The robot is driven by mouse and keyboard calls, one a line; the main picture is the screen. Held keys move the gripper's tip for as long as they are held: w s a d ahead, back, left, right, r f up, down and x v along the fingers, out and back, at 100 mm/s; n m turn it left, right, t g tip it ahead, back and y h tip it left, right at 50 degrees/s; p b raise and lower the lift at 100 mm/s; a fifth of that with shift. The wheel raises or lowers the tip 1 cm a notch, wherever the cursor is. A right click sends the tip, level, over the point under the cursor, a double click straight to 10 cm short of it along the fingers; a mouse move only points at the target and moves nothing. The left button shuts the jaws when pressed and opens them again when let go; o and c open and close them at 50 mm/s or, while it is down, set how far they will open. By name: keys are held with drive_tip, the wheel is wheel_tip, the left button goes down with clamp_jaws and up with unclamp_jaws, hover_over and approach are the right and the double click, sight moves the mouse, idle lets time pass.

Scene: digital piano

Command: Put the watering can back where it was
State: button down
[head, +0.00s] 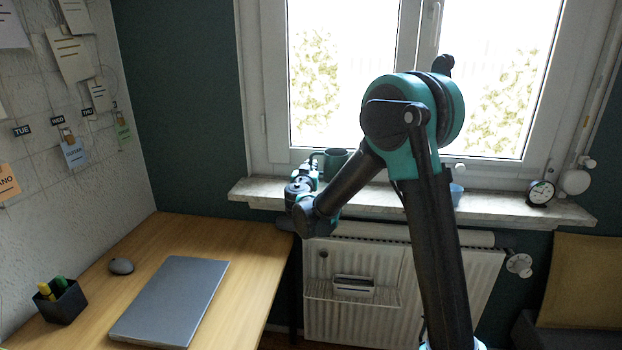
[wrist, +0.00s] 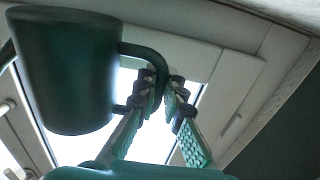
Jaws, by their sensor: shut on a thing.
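The watering can (wrist: 68,70) is dark green, with a round body and a loop handle; a dark piece at the left picture edge may be its spout. My gripper (wrist: 168,98) is shut on the handle in the wrist view. In the head view the can (head: 336,160) shows at the windowsill (head: 490,203), in front of the window, just behind my gripper (head: 308,174). My arm hides part of this area. I cannot tell whether the can's base touches the sill.
A blue pot (head: 456,193) and an alarm clock (head: 540,193) stand further right on the sill. Below is a radiator (head: 400,290). The desk (head: 245,255) at left holds a closed laptop (head: 172,300), a mouse (head: 121,266) and a pen holder (head: 62,303).

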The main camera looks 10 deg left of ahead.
drive_tip(key=shift+f, duration=2.25)
drive_tip(key=shift+f, duration=0.1)
drive_tip(key=c, duration=1.6)
unclamp_jaws()
drive_tip(key=shift+c, duration=0.2)
